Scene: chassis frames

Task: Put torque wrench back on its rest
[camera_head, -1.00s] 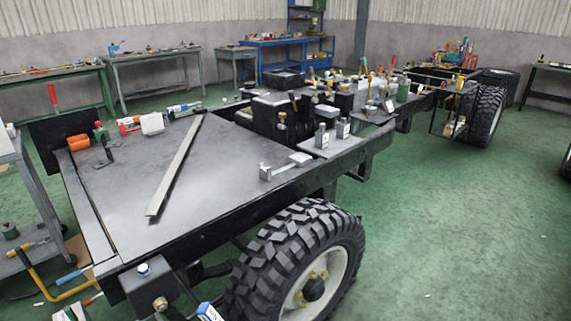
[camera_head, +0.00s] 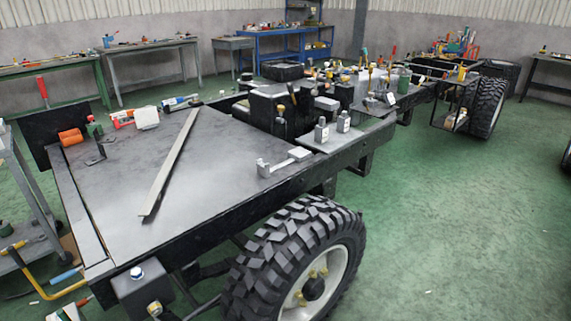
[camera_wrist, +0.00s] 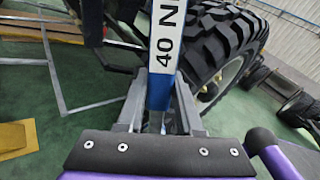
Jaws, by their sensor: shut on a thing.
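The torque wrench (camera_wrist: 166,45) is blue and white with a "40 N" marking, seen in the wrist view. It stands upright in that picture between the two grey fingers of my gripper (camera_wrist: 160,105), which are shut on it. Its far end runs out of the top of the view. Neither the wrench nor my gripper shows in the head view now. A grey bar with a raised block at each end (camera_head: 284,163) lies on the near right edge of the chassis top; it may be the rest, but I cannot be sure. Nothing lies across it.
A large tyre (camera_head: 292,262) stands below the chassis edge and shows close behind the wrench in the wrist view (camera_wrist: 215,40). A long flat bar (camera_head: 170,162) lies on the chassis plate (camera_head: 205,165). Two small grey bottles stand near the grey bar.

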